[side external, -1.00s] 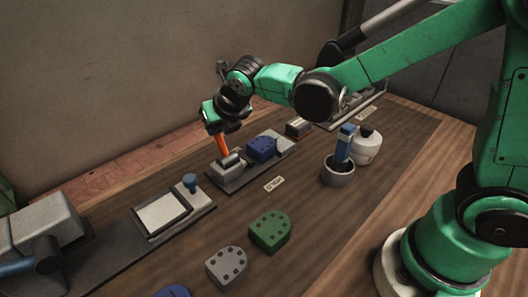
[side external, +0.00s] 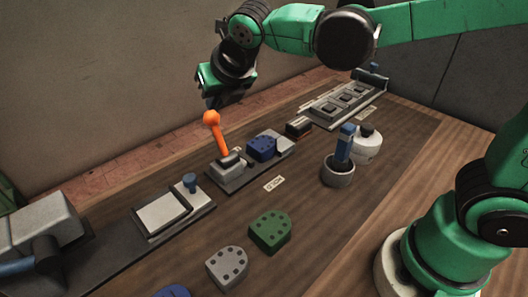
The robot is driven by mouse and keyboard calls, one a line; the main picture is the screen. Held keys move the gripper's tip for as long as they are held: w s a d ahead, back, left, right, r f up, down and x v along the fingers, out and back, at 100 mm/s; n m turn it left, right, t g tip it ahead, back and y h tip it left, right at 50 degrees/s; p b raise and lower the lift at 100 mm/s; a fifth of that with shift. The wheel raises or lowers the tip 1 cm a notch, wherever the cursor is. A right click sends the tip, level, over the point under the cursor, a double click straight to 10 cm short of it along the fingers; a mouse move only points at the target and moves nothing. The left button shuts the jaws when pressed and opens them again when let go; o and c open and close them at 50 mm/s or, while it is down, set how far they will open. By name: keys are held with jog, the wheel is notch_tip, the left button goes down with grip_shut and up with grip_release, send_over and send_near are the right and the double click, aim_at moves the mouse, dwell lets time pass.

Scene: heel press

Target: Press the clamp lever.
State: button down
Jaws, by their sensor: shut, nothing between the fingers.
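The clamp lever (side external: 217,136) is an orange rod with a round knob, standing up and tilted slightly left on a grey clamp block (side external: 228,167). The block sits on a dark base plate (side external: 222,184), with a blue heel-shaped piece (side external: 262,148) beside it against a light grey block (side external: 284,146). My gripper (side external: 229,101) is above and slightly right of the lever's knob, apart from it in the picture. Its fingers are dark and small here; it is shut and holds nothing.
Green (side external: 270,232) and grey (side external: 227,268) heel pieces lie in front. A grey cup with a blue-handled tool (side external: 338,173) and a white bottle (side external: 367,147) stand right. A slotted tray (side external: 345,98) lies behind.

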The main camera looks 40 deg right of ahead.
jog(key=r, duration=0.2)
jog(key=w+r, duration=0.1)
jog(key=r, duration=0.1)
jog(key=shift+a+r, duration=0.15)
jog(key=shift+r, duration=0.2)
jog(key=s+d+f+m, duration=0.4)
jog(key=s+m, duration=0.2)
jog(key=m, duration=1.1)
jog(key=s+d+f+m, duration=0.4)
jog(key=s+m, duration=0.2)
jog(key=m, duration=1)
jog(key=shift+s+d+f+m+y, duration=0.3)
jog(key=shift+s+d+f+m, duration=0.05)
jog(key=shift+m, duration=0.05)
